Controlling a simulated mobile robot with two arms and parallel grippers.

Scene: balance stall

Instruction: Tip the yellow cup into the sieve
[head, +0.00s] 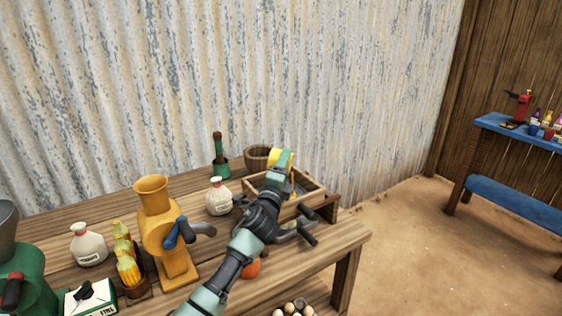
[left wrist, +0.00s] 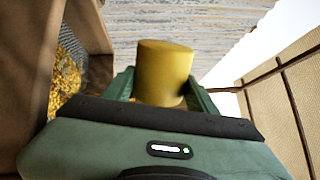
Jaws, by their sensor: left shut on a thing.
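My left gripper (head: 283,163) is shut on the yellow cup (head: 273,156) and holds it above the sieve (head: 314,188), a shallow wooden frame at the table's right end. The cup also shows between the fingers in the left wrist view (left wrist: 164,72). That view is rolled against the wall, so the cup looks tipped well over to the side. In it, the sieve's wooden side (left wrist: 90,22) and mesh are at the left, with yellow grains on the mesh. A yellow patch shows below the cup in the head view. The cup's inside is hidden. My right gripper is out of view.
A wooden bucket (head: 257,158), a green bottle (head: 219,160) and a white jug (head: 218,197) stand left of the sieve. An orange grinder (head: 157,215) stands nearer. The corrugated wall is close behind. Open floor lies right of the table.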

